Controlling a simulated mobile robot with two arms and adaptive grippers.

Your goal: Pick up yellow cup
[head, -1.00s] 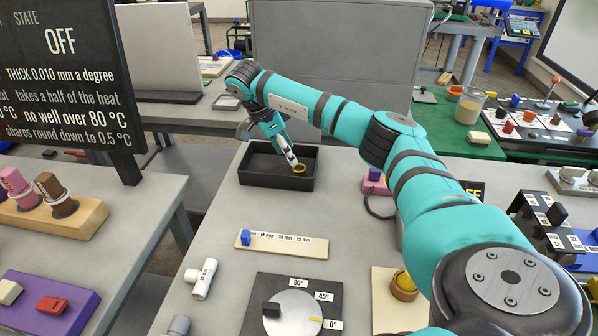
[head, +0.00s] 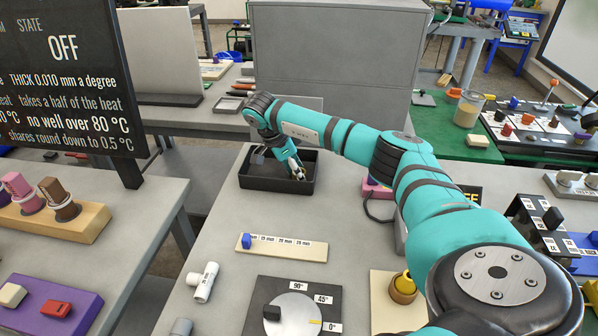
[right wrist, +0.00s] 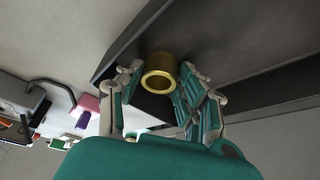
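A gold-yellow, hollow round cup (right wrist: 160,74) lies in the black tray (head: 246,180); in the right wrist view its round opening shows. My right gripper (head: 297,170) reaches down into the right part of the tray and largely hides the cup in the head view. In the right wrist view my right gripper (right wrist: 160,82) has its fingers apart, one on each side of the cup, with a narrow gap at the left. No firm hold on the cup is visible. My left gripper is not in view.
The tray's raised walls surround the gripper. A pink block (head: 376,189) with a cable stands right of the tray. A marked strip (head: 285,248), a white pipe fitting (head: 203,282) and an angle dial (head: 292,315) lie nearer. A grey panel (head: 335,70) stands behind.

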